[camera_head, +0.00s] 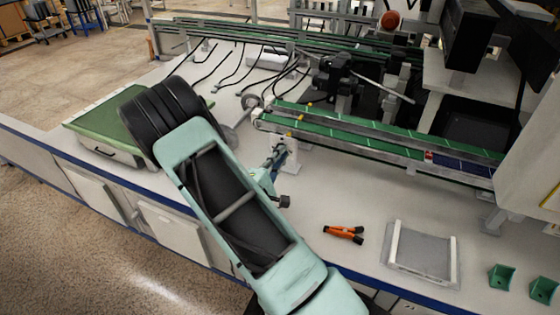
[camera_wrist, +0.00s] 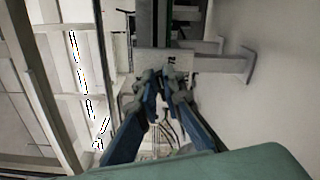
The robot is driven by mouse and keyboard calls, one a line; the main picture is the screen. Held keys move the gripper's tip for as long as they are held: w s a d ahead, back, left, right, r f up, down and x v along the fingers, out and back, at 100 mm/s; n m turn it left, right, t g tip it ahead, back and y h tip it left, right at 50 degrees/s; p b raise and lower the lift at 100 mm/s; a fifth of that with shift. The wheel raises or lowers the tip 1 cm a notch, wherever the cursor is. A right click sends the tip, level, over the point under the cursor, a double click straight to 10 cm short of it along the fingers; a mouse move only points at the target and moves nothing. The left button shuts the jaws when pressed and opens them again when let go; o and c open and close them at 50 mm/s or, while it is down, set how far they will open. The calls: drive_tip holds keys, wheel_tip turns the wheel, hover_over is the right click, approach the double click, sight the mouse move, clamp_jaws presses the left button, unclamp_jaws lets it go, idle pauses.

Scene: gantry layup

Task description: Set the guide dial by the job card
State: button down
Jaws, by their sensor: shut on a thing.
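My gripper (camera_wrist: 163,82) has its two blue fingers closed together at the tips in the wrist view. They are shut on a small part at the pale bracket (camera_wrist: 200,64), which I take to be the guide dial; the fingertips mostly cover it, and no marks or setting can be read. In the head view my gripper (camera_head: 275,162) is at the near end of the green conveyor (camera_head: 340,134), beside its pale support, partly behind my arm. I cannot make out a job card in either view.
An orange-handled tool (camera_head: 343,232) and a grey panel in a pale frame (camera_head: 422,252) lie on the white bench at the right. Green brackets (camera_head: 502,276) stand at the far right. A green mat (camera_head: 112,128) is at the left. Black cables (camera_head: 230,70) lie behind.

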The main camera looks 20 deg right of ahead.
drive_tip(key=m+b, duration=0.3)
drive_tip(key=b, duration=0.1)
drive_tip(key=f+m+b, duration=0.1)
drive_tip(key=m+b, duration=0.3)
drive_tip(key=shift+b, duration=0.4)
drive_tip(key=c, duration=2.1)
unclamp_jaws()
drive_tip(key=shift+a, duration=0.1)
